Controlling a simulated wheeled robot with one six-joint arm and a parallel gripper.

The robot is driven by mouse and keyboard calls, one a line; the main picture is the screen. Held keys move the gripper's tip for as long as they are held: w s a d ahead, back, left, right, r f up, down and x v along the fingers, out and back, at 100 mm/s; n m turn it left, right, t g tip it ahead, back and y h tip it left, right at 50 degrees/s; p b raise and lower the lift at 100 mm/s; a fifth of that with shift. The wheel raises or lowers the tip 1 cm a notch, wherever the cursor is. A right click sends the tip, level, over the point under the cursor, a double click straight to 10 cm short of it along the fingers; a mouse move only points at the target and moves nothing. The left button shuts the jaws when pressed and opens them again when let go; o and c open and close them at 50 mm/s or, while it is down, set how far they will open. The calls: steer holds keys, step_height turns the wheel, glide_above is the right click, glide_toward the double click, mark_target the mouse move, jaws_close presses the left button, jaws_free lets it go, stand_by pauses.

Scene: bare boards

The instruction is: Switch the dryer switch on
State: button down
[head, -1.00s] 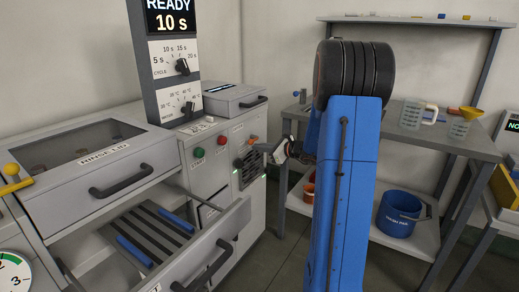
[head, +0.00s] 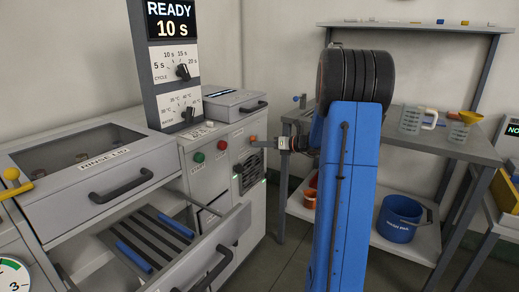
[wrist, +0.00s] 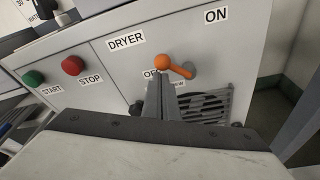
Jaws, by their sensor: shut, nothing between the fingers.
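The dryer switch is an orange lever (wrist: 176,66) on the grey machine front, under the DRYER label (wrist: 126,40). Its ball end points left towards the OFF label (wrist: 151,74), away from the ON label (wrist: 216,15). In the head view the switch shows as a small orange spot (head: 253,138). My gripper (wrist: 163,80) is shut and empty. Its fingertips are just below the lever's ball end and partly cover the OFF label; I cannot tell whether they touch the lever. In the head view my gripper (head: 256,144) is beside the switch.
A green START button (wrist: 34,78) and a red STOP button (wrist: 73,65) are left of the switch. A vent grille (wrist: 205,107) is below it. An open drawer (head: 215,250) juts out below the panel. A shelf table (head: 455,147) stands right.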

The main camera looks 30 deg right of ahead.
steer(key=d+r+m, duration=0.1)
steer(key=m, duration=0.1)
steer(key=m+y, duration=0.1)
steer(key=m, duration=0.1)
steer(key=w+d+r+m+y, duration=0.1)
steer(key=m, duration=0.1)
steer(key=shift+d+r+m, duration=0.3)
steer(key=shift+d+m, duration=0.05)
steer(key=shift+m, duration=0.05)
steer(key=shift+w+d, duration=0.1)
stand_by(0.6)
